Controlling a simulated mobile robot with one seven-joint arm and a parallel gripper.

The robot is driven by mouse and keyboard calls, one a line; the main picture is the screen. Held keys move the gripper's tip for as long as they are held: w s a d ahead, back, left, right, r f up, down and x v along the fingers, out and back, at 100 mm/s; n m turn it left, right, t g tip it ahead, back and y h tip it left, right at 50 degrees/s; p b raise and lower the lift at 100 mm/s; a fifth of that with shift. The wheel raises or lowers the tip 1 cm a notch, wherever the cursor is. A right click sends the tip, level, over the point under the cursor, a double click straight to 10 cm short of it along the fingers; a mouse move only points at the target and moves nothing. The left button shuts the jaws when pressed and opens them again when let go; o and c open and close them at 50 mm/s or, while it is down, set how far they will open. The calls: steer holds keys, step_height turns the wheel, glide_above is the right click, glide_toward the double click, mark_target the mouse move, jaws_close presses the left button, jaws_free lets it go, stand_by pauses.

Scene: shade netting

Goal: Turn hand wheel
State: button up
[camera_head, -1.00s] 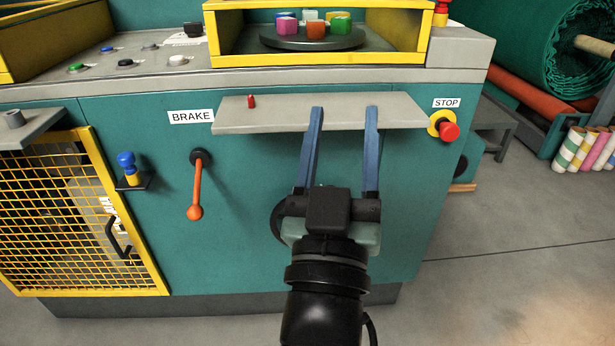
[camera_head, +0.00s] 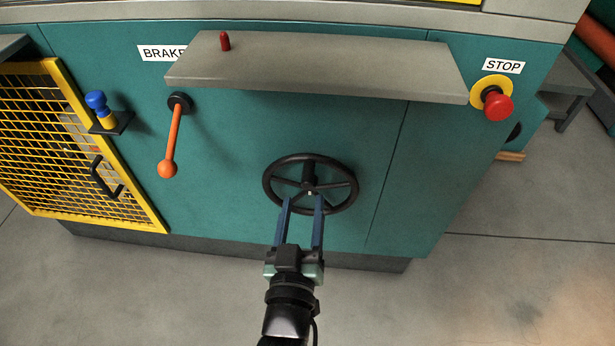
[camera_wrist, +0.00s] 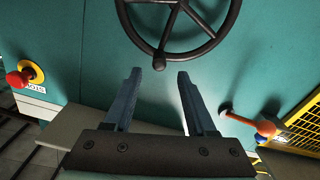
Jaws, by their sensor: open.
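The black hand wheel (camera_head: 309,184) with spokes is mounted on the teal machine front, below the grey shelf. It also shows at the top of the wrist view (camera_wrist: 203,48), cut off by the frame edge, with a small dark knob (camera_wrist: 159,63) at its rim. My gripper (camera_head: 303,200) is open and empty, in front of the wheel's lower part. Its blue fingers hide part of the lower rim in the head view. In the wrist view the fingertips (camera_wrist: 159,75) stand apart on either side of the knob's line. I see no clear contact.
The grey shelf (camera_head: 320,68) with a red peg juts out above the wheel. The orange brake lever (camera_head: 173,142) is to the left, the red stop button (camera_head: 498,107) to the upper right. A yellow mesh guard (camera_head: 90,150) is at far left. The floor in front is clear.

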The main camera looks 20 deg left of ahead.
mark_target(307, 187)
steer(key=b+x, duration=0.2)
steer(key=x, duration=0.5)
steer(key=shift+w+a, duration=0.1)
steer(key=shift+w, duration=0.3)
steer(key=shift+f, duration=0.1)
jaws_close()
stand_by(1.0)
